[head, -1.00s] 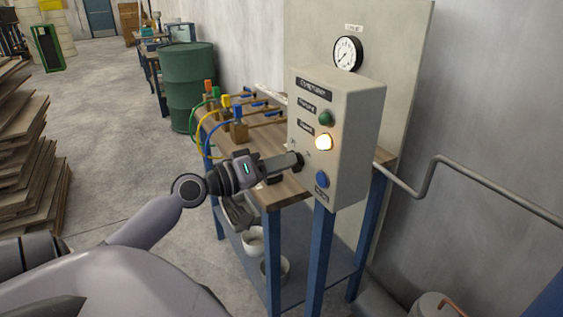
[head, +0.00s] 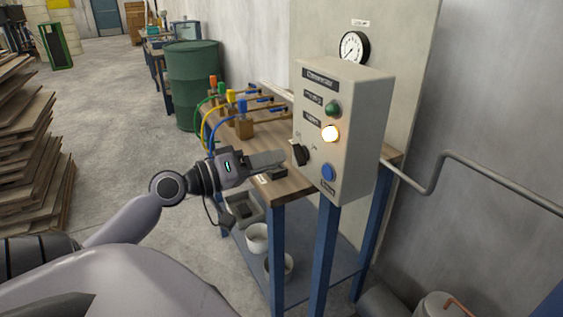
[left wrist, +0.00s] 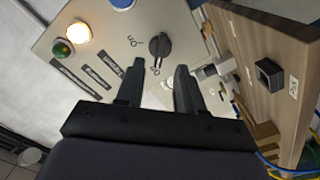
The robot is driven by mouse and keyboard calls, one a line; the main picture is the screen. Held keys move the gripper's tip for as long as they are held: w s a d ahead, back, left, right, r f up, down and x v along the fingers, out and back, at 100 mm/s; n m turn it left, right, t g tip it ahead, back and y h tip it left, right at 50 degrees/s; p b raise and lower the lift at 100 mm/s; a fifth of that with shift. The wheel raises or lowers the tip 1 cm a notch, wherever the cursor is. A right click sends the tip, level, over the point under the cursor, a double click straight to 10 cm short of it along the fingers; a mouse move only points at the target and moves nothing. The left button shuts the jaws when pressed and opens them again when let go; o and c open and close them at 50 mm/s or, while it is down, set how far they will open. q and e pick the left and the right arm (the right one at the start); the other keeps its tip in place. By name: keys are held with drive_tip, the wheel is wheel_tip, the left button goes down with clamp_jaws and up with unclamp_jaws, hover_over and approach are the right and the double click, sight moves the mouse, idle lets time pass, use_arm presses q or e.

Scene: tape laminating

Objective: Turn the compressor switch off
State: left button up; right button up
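The compressor switch is a black rotary knob (head: 300,154) on the front of the grey control box (head: 362,130). In the left wrist view the knob (left wrist: 160,44) is beyond my fingertips, with small markings beside it that I cannot read surely. My left gripper (head: 282,162) is left of the knob in the head view, apart from it. In the left wrist view my left gripper (left wrist: 160,72) has its two fingers spread with nothing between them. A white-yellow lamp (head: 331,133) glows on the box. My right gripper is out of view.
A green lamp or button (head: 333,110) and a blue button (head: 328,172) are on the same panel. A pressure gauge (head: 354,47) is above the box. Valves with coloured handles (head: 243,120) and hoses stand on the wooden bench (head: 290,187) behind my gripper.

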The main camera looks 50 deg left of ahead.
use_arm(q)
drive_tip(key=v, duration=0.3)
drive_tip(key=shift+b, duration=0.35)
idle(0.4)
